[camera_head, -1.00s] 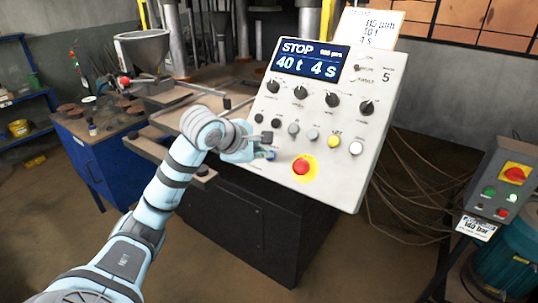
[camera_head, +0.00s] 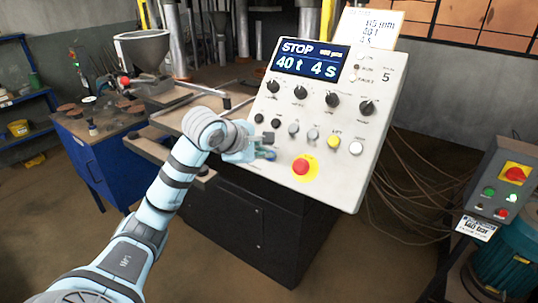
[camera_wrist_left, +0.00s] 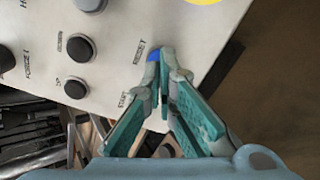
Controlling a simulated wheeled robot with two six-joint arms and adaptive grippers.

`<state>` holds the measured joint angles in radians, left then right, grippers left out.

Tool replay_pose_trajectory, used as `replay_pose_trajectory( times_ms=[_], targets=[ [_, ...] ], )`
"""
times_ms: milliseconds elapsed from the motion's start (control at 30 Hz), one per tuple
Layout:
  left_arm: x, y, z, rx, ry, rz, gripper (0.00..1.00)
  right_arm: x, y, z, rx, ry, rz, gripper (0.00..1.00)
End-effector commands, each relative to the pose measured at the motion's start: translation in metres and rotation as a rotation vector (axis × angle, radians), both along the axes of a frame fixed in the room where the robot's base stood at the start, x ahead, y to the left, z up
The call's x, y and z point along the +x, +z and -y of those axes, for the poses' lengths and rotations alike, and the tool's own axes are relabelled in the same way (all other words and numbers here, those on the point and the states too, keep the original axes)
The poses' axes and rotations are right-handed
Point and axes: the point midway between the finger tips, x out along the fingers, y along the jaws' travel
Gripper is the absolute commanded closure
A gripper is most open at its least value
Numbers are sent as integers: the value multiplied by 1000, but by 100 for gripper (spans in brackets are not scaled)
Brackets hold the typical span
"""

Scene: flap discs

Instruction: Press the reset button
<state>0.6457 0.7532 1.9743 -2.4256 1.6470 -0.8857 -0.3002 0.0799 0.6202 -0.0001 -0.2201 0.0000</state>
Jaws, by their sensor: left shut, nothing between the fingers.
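The pale control panel (camera_head: 330,175) is tilted towards me, with a "STOP" display. A blue button (camera_wrist_left: 153,55), beside a small label that seems to read RESET, shows just past the tips of my left gripper (camera_wrist_left: 160,58) in the left wrist view. The fingertips hide most of it. The gripper is shut and empty, its tips together at the button. I cannot tell whether they touch it. In the head view my left gripper (camera_head: 268,154) is at the lower left of the panel, left of the red stop button. My right gripper is not in view.
The red stop button (camera_head: 301,167) on its yellow plate is close on the right. A grey box (camera_head: 497,185) stands at the far right.

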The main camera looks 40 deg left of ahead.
Motion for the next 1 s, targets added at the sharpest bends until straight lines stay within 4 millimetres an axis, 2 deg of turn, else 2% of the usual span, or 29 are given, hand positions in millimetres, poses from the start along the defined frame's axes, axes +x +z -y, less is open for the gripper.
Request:
replay_pose_trajectory(
  times_ms=[1000],
  targets=[
    [13, -11, 0, -1, 1, 0, 100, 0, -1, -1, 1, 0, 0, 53]
  ],
)
